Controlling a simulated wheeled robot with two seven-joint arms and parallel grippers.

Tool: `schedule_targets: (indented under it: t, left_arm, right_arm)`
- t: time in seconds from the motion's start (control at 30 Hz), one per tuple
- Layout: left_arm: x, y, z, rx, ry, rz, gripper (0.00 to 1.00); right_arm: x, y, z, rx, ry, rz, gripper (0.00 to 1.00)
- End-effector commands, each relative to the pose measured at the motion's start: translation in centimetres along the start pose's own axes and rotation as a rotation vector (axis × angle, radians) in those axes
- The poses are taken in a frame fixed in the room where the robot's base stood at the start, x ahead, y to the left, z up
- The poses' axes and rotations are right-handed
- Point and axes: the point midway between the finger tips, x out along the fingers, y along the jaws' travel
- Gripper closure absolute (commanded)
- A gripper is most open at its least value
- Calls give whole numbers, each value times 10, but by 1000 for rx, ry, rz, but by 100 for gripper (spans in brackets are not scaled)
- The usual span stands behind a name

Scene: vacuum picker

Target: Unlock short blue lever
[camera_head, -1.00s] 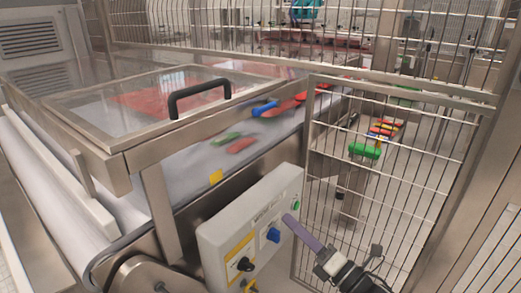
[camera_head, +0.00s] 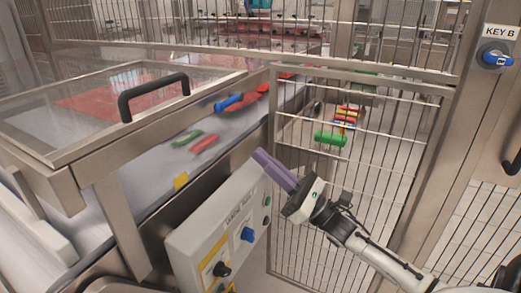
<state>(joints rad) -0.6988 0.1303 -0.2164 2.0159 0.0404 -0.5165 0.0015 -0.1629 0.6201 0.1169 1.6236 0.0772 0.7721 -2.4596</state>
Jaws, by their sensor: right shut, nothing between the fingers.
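Another blue lever (camera_head: 495,57) sits on a round switch under a "KEY B" label on the steel post at the upper right. I cannot tell from the frame which of the two is meant. My right gripper (camera_head: 261,156) has purple fingers, shut and empty. It is in the air in front of the cage door, above the control box's upper right corner, apart from both levers. My left gripper is not in view.
The box also has a black knob (camera_head: 221,269) on a yellow plate. A wire cage door (camera_head: 360,190) stands behind my right arm.

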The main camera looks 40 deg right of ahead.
Motion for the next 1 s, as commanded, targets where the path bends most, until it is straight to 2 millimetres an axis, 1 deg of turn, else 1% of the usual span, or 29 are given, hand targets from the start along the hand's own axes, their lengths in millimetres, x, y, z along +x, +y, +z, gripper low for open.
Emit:
schedule_targets:
  t: [0.03, 0.2, 0.37, 0.4, 0.53, 0.63, 0.8, 1.0]
  left_arm:
    - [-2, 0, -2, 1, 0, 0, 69]
    - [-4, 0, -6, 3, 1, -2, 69]
    - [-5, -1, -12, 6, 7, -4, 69]
    - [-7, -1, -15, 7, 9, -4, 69]
    - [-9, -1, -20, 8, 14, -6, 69]
    - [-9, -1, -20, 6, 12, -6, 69]
    - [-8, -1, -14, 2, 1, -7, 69]
    - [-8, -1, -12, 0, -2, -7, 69]
  right_arm:
    - [12, 0, 3, -2, -4, 4, 100]
    - [50, 0, 3, -1, -4, 3, 100]
    - [82, 0, 2, -1, -2, 2, 100]
    - [87, 0, 9, -3, -1, 3, 100]
    - [99, 0, 21, -1, 1, 2, 100]
    - [104, 0, 26, 0, 0, 1, 100]
    - [107, 0, 29, 1, 0, 1, 100]
    - [107, 0, 28, 1, 0, 0, 100]
